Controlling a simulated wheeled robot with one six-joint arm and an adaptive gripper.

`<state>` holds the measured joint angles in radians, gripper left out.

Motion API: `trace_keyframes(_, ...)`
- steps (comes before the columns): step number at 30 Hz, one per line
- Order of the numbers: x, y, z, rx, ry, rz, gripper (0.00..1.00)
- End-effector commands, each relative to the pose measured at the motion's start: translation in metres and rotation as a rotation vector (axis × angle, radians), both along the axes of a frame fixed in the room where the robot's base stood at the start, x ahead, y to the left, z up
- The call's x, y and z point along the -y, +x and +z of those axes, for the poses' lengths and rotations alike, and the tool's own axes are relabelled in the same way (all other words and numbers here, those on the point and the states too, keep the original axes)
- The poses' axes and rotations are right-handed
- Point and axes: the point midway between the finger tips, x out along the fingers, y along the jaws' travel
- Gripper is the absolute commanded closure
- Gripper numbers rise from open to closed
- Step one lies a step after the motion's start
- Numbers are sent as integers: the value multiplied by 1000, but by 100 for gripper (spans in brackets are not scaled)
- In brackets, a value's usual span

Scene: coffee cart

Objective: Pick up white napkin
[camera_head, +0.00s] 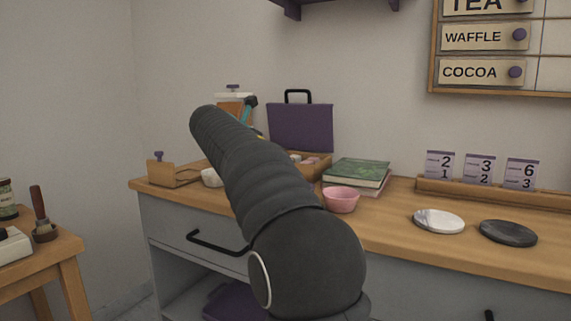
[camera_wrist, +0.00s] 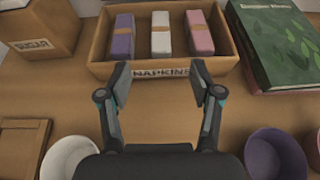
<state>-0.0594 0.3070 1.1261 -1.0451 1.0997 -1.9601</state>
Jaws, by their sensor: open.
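The white napkin (camera_wrist: 162,36) is a folded block in the middle of a brown box labelled NAPKINS (camera_wrist: 106,69). A purple napkin (camera_wrist: 123,40) stands to its left and a pink napkin (camera_wrist: 200,34) to its right, with gaps between. My gripper (camera_wrist: 159,75) is open and empty. Its fingertips are spread in front of the box's front wall, short of the white napkin and roughly in line with it. In the head view the napkin box (camera_head: 322,166) is partly hidden behind my arm, which also hides most of the gripper.
A SUGAR box (camera_wrist: 20,48) is left of the napkins and green books (camera_wrist: 285,42) are right. White (camera_head: 438,221) and dark (camera_head: 508,233) discs lie farther right on the counter (camera_head: 390,240).

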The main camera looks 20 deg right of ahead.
Motion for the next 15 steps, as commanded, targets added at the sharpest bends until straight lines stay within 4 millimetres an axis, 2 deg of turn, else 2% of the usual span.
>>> trace_keyframes(7, 35, 24, -19, 0, 3, -4, 35)
trace_keyframes(15, 51, 37, -27, 1, 3, -1, 35)
